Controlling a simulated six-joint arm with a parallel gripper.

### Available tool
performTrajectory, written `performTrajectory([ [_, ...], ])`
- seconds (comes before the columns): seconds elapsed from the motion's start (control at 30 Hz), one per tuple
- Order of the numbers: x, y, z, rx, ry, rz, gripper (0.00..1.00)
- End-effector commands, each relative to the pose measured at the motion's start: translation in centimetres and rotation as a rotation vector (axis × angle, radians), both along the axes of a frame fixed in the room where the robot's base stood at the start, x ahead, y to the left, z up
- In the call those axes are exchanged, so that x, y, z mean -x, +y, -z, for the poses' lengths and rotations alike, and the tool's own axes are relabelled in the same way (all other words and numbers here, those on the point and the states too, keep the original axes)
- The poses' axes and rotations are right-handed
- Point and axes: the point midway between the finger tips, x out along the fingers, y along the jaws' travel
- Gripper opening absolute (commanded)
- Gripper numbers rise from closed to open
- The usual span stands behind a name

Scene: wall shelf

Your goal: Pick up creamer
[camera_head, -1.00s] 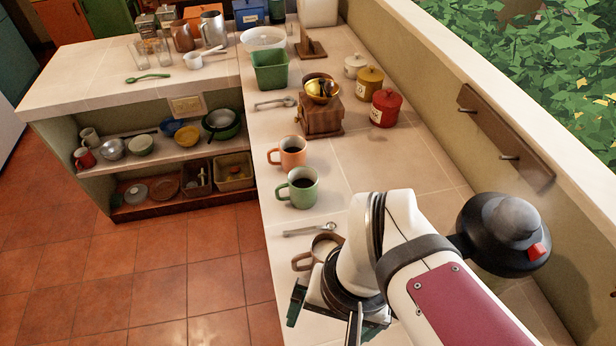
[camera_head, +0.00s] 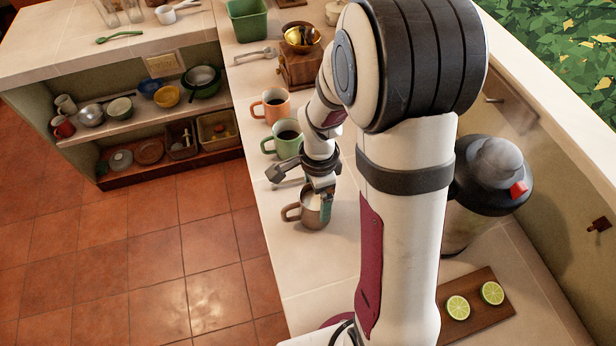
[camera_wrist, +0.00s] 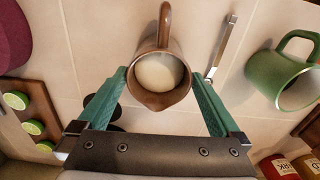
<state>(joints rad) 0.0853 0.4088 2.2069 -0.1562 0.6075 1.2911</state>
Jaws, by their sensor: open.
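The creamer is a small brown jug with a side handle and a pale, milk-like liquid inside. It stands upright on the counter in the head view (camera_head: 313,213), partly hidden by my gripper (camera_head: 320,190). In the wrist view the creamer (camera_wrist: 160,97) is at top centre, its handle pointing up and its spout toward my gripper (camera_wrist: 160,76). The two green fingers are spread apart, one on each side of the creamer's rim. I cannot tell whether they touch it.
A green mug (camera_head: 286,139) and an orange mug (camera_head: 271,106) stand behind the creamer. A spoon (camera_wrist: 222,44) lies close beside it. A dark-topped canister (camera_head: 493,175) and a board with lime halves (camera_head: 478,312) are to the right. The counter's left edge is close.

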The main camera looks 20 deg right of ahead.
Motion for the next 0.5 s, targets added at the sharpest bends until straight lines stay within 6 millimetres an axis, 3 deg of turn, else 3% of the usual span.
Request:
performTrajectory([
  [0.2, 0.2, 0.6, 4.0, -0.001, 0.005, 0.0, 1.0],
  [0.43, 0.1, 0.6, 4.4, 0.0, 0.001, 0.0, 1.0],
  [0.5, 0.1, 0.6, 4.4, 0.0, 0.001, 0.0, 0.91],
])
